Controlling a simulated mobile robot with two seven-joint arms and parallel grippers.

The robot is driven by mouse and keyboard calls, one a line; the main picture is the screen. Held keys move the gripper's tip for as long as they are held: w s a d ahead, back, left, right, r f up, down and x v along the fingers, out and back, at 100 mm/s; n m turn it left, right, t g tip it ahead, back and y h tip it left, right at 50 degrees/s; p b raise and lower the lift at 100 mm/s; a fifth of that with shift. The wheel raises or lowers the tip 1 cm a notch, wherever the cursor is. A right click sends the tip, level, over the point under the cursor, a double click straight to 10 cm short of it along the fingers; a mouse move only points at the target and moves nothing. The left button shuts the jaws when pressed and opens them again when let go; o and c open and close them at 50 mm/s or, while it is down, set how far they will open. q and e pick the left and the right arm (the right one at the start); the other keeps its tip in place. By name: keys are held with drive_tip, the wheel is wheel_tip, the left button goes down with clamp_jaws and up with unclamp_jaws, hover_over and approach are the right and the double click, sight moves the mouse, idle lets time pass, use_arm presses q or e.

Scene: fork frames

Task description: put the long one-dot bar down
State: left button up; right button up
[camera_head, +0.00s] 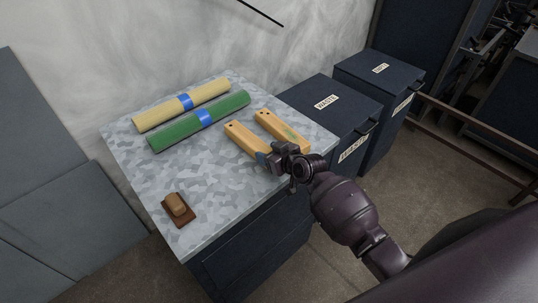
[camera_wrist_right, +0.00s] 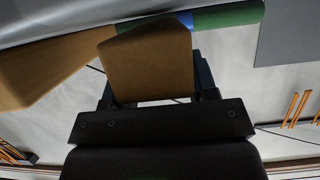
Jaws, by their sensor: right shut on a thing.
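Two pale wooden bars lie side by side, slanting, at the right of the table in the head view. My right gripper (camera_head: 270,159) is shut on the near end of the left bar (camera_head: 243,138). In the right wrist view, the held bar's end (camera_wrist_right: 148,62) fills the space between the fingers. Small dark marks show near its far end, too small to count surely. The other bar (camera_head: 280,129) lies just to its right, with a dark mark at its far end and a greenish mark along it. I cannot tell whether the held bar touches the table. My left gripper is out of view.
The camouflage-patterned table (camera_head: 160,170) also bears a yellow roll (camera_head: 155,115) and a green roll (camera_head: 175,136), both blue-banded. A brown block on a small base (camera_head: 178,207) stands near the front left. Dark labelled bins (camera_head: 335,104) stand right. The table's front middle is clear.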

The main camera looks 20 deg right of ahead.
drive_tip(key=shift+f, duration=0.3)
drive_tip(key=shift+f, duration=0.15)
drive_tip(key=o, duration=1)
drive_tip(key=shift+o, duration=0.2)
